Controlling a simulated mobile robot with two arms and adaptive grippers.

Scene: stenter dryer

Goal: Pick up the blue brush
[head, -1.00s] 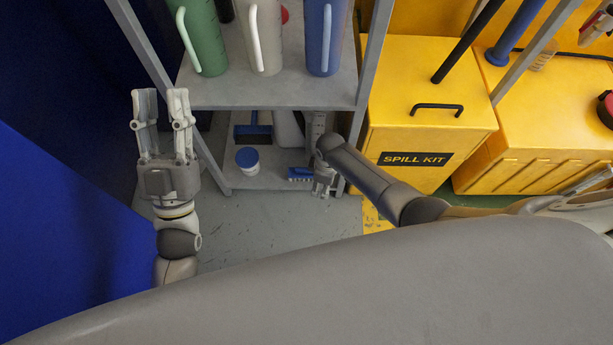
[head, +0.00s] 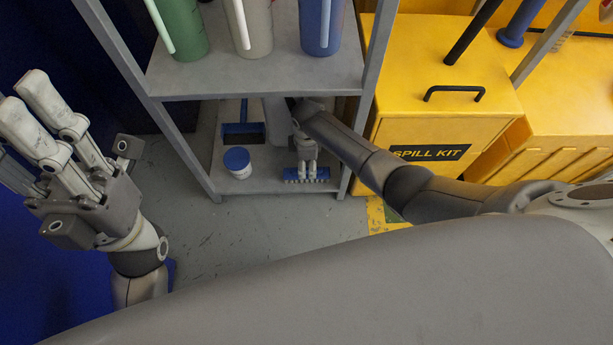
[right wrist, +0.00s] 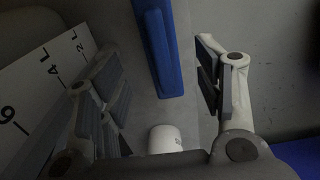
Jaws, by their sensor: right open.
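In the right wrist view the brush (right wrist: 160,50) is a long blue bar between the open fingers (right wrist: 165,85), with visible gaps on both sides. My left gripper (head: 30,105) is raised at the left of the head view, open and empty, away from the shelf.
A white tub with a blue lid (head: 238,162) and a blue dustpan (head: 243,132) share the lower shelf (head: 262,182). A pale jug (right wrist: 45,85) with litre marks is close beside the right fingers. The upper shelf and grey posts enclose the arm; a yellow spill kit box (head: 440,125) stands right.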

